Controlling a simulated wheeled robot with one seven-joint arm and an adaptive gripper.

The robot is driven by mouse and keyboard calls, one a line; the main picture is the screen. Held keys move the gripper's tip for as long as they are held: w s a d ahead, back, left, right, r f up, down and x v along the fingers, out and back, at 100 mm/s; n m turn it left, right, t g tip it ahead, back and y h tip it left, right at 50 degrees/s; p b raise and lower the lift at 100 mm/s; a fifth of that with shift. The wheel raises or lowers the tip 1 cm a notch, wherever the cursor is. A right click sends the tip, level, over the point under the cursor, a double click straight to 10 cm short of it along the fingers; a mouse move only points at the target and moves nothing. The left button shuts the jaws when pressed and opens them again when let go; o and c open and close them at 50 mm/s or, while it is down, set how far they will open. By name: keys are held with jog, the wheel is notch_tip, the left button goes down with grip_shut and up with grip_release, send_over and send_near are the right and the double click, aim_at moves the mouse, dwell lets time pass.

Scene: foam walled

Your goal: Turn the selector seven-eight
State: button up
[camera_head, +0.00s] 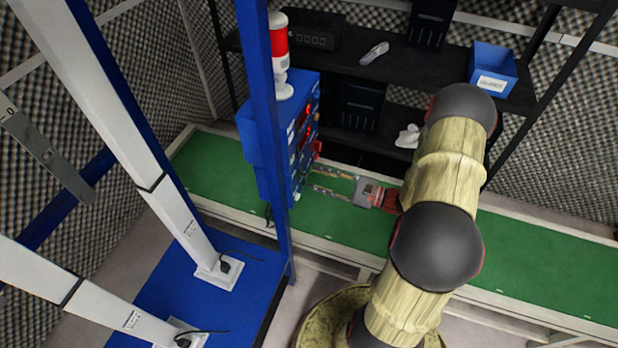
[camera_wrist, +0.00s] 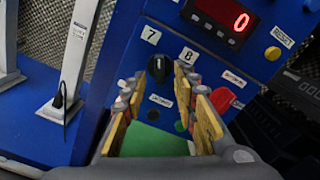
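The selector is a black knob (camera_wrist: 159,69) on the blue control panel (camera_wrist: 120,82), in the wrist view. The labels "7" (camera_wrist: 150,35) and "8" (camera_wrist: 188,55) sit above it and to its upper right. Which label it points to is not clear. My gripper (camera_wrist: 160,78) is open and empty, with its two fingers on either side of the knob in the picture. In the head view, my gripper (camera_head: 311,180) faces the front of the blue control box (camera_head: 275,130), close to it. The knob cannot be made out there, and contact cannot be told.
A red display reading 0 (camera_wrist: 232,18), a yellow button (camera_wrist: 272,53) and a red button (camera_wrist: 222,100) are near the knob. A blue post (camera_head: 262,120) stands before the box. The green conveyor (camera_head: 530,250) runs below. A dark shelf (camera_head: 400,68) with a blue bin (camera_head: 492,68) is behind.

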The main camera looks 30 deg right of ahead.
aim_at(307, 176)
jog(key=shift+x, duration=1.6)
jog(key=shift+c, duration=0.5)
grip_shut()
